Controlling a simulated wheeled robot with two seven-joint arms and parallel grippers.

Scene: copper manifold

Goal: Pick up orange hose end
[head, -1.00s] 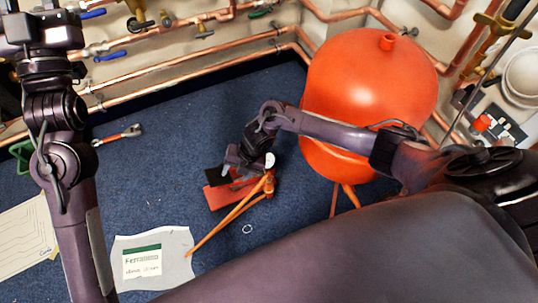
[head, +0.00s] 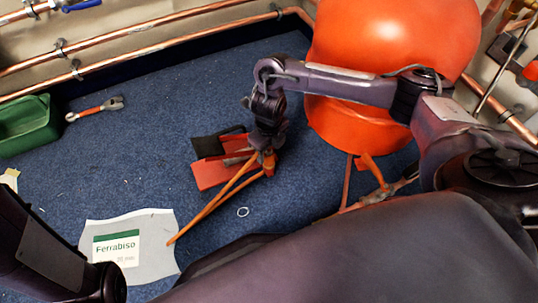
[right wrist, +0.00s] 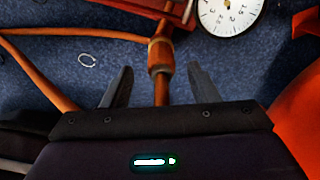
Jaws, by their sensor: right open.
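The orange hose (head: 210,207) lies on the blue carpet and runs up to my right gripper (head: 267,152), beside the red pump (head: 208,174). In the right wrist view the hose end (right wrist: 159,55) has a collar and a stem, and lies between the two spread fingers of my right gripper (right wrist: 160,85). The fingers are open, with a gap on each side of the stem. In the head view my gripper partly hides the hose end. Only part of my left arm shows at the lower left; its gripper is out of view.
A round white gauge (right wrist: 230,12) is close ahead in the right wrist view. A paper sheet (head: 160,245), a wrench (head: 93,109) and a green bin (head: 28,122) lie left. The carpet between is mostly clear.

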